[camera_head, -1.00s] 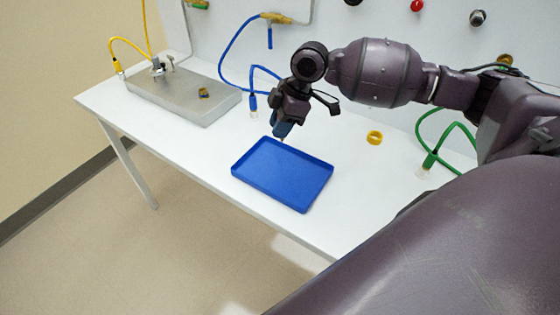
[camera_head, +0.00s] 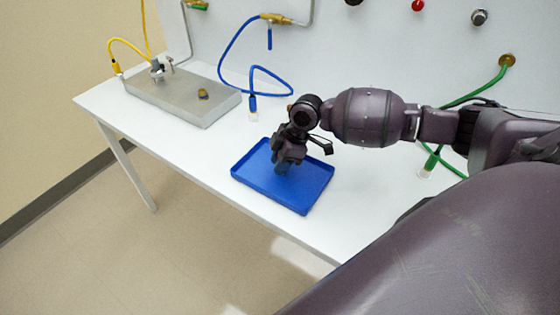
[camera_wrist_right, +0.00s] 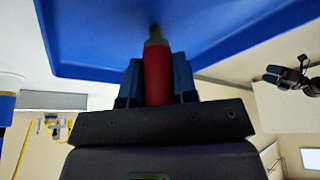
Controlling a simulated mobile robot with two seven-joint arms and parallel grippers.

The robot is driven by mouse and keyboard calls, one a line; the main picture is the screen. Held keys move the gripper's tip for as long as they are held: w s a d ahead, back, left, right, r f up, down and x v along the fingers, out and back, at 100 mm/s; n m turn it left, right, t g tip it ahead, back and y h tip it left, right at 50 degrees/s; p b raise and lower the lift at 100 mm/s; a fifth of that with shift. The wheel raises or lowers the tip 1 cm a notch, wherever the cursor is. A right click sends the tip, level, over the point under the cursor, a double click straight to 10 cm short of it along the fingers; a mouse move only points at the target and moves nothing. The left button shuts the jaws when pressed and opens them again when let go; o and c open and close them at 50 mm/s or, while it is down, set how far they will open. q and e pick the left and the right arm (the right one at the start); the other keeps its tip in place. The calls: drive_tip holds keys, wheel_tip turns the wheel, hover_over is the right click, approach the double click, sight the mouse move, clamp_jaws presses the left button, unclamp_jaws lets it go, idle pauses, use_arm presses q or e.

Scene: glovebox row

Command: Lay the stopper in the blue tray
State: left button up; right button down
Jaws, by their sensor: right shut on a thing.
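The blue tray (camera_head: 309,195) lies on the white bench in the head view; its blue surface and rim (camera_wrist_right: 95,73) fill the top of the right wrist view. My right gripper (camera_head: 284,170) is over the tray, pointing down. In the wrist view my right gripper (camera_wrist_right: 157,85) is shut on a red cylinder with an olive tip, the stopper (camera_wrist_right: 158,75). The tip is close to the tray floor; I cannot tell if it touches. A dark shape, probably my left gripper (camera_wrist_right: 290,75), shows at the right of the wrist view, its jaws unclear.
A grey metal box (camera_head: 185,95) stands at the bench's left end, with a small dark-yellow piece (camera_head: 203,94) on top. A blue hose (camera_head: 253,103) hangs behind the tray, and a green hose (camera_head: 431,160) is to the right. Bench left of the tray is clear.

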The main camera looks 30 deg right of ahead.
drive_tip(key=c, duration=1.1)
unclamp_jaws()
drive_tip(key=shift+o, duration=1)
drive_tip(key=v, duration=1.2)
drive_tip(key=shift+p, duration=0.45)
